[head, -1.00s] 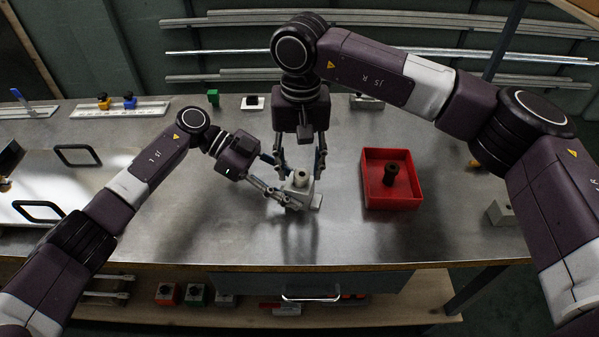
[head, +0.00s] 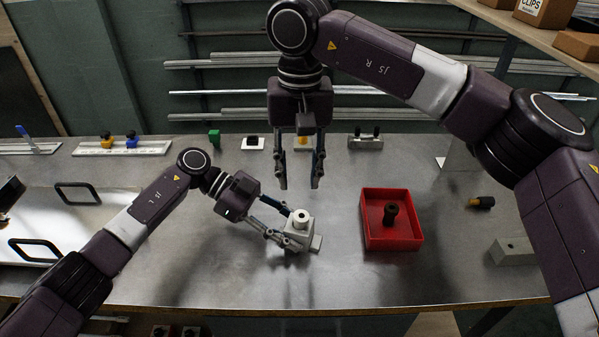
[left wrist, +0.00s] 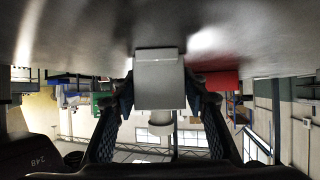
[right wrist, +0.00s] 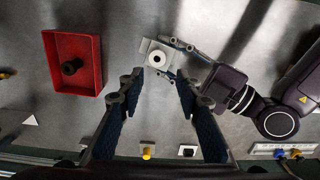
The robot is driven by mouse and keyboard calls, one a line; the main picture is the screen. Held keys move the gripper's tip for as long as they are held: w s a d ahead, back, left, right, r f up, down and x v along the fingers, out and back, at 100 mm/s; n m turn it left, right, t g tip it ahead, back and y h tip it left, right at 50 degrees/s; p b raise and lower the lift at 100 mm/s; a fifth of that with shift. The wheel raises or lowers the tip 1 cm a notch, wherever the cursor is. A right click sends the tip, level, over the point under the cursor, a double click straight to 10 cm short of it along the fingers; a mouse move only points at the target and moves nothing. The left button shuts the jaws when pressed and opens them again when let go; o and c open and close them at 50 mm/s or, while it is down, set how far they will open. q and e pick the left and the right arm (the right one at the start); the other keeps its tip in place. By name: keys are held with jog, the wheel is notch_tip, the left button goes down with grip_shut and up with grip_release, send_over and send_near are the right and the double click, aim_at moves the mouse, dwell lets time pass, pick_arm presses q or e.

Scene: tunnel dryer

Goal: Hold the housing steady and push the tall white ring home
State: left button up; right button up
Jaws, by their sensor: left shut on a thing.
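The pale grey housing (head: 297,235) stands on the metal bench. The tall white ring (head: 301,217) stands upright out of its top; how deep it sits I cannot tell. My left gripper (head: 287,230) is shut on the housing from the left. The left wrist view shows the housing (left wrist: 160,82) between the two fingers, with the ring (left wrist: 161,126) beyond it. My right gripper (head: 301,187) is open and empty, pointing down above and behind the housing. The right wrist view shows the housing (right wrist: 145,47) and the ring (right wrist: 157,59) beyond the open fingers (right wrist: 160,85).
A red tray (head: 371,240) with a dark round part (head: 390,213) in it stands to the right. A black and yellow item (head: 481,202) and a grey block (head: 512,251) lie farther right. Fixtures line the back. The bench in front of the housing is clear.

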aim_at(300, 215)
jog(key=shift+f+n, duration=0.5)
jog(key=shift+f, duration=0.25)
grip_shut()
jog(key=shift+w+f, duration=0.1)
jog(key=shift+f, duration=3.2)
